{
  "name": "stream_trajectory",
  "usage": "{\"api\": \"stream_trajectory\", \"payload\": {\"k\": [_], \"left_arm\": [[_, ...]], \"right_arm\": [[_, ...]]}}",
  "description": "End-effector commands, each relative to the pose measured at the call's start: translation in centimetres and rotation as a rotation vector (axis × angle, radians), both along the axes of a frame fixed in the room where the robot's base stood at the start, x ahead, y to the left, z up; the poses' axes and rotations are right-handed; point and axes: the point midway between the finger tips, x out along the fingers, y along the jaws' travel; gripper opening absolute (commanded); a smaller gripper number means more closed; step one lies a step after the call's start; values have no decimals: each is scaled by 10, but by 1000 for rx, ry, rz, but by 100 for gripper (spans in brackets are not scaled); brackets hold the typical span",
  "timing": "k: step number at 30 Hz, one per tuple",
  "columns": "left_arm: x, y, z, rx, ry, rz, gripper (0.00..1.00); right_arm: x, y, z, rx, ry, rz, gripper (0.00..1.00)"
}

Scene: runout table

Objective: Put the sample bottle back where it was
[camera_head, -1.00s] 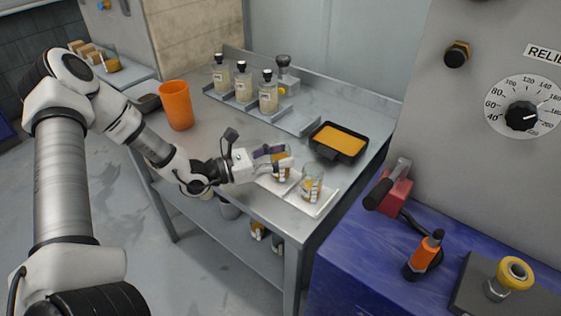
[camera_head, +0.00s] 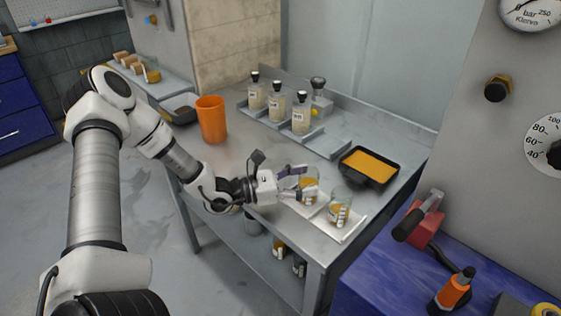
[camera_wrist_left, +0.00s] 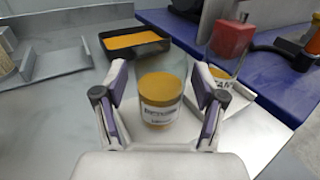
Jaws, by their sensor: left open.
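Three clear bottles with black caps and pale yellow contents (camera_head: 276,106) stand in a row on a grey rack at the back of the table. I cannot tell which is the sample bottle. Two labelled glass jars with amber contents are at the white tray (camera_head: 353,229): a nearer-left one (camera_head: 310,187) and one to its right (camera_head: 341,209). My left gripper (camera_head: 299,183) is open at the left jar. In the left wrist view that jar (camera_wrist_left: 160,101) stands between the spread fingers (camera_wrist_left: 160,97), with gaps on both sides. My right gripper is out of view.
The grey rack (camera_head: 328,148) has an empty stretch right of the bottles. A black pan of orange material (camera_head: 369,166) lies behind the jars. An orange cup (camera_head: 211,119) stands at left.

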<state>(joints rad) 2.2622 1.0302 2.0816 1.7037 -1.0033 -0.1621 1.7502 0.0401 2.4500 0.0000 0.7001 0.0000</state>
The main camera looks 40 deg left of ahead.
Motion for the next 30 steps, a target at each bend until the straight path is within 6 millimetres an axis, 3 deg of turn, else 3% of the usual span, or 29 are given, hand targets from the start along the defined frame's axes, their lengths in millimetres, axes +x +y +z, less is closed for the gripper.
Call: {"api": "stream_trajectory", "payload": {"k": [8,15,21,30], "left_arm": [[-40,29,8,-7,-3,8,70],[-77,54,9,-1,0,6,70],[-90,62,2,0,-1,1,70],[-90,62,0,0,-1,0,70]], "right_arm": [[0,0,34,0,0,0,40],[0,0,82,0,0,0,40],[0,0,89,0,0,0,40],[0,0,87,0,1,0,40]]}}
